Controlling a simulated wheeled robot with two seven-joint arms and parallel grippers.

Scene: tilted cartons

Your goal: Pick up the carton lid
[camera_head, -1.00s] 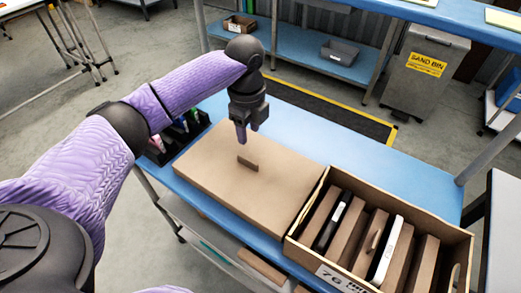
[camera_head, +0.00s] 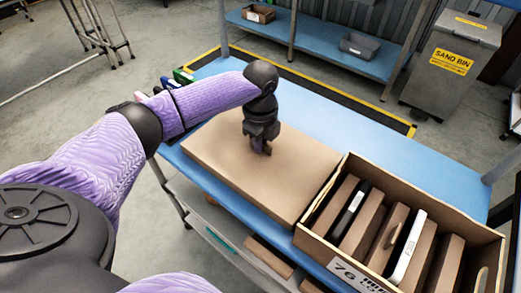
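The carton lid (camera_head: 225,160) is a flat brown board lying on the blue table (camera_head: 345,125). In the earlier frame a small upright tab stands on its middle; now my gripper hides most of that tab. My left gripper (camera_head: 262,150) points down at the tab, with its fingertips low over the lid. The fingers are small and dark, and I cannot tell whether they are closed on the tab. The open carton (camera_head: 330,228) stands right of the lid, with brown dividers and a black and a white item inside. My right gripper is out of view.
Small colourful items (camera_head: 182,77) sit behind my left forearm at the table's far left. Blue table surface is clear behind the lid and carton. A grey sand bin (camera_head: 452,70) and a blue shelf (camera_head: 315,45) stand beyond.

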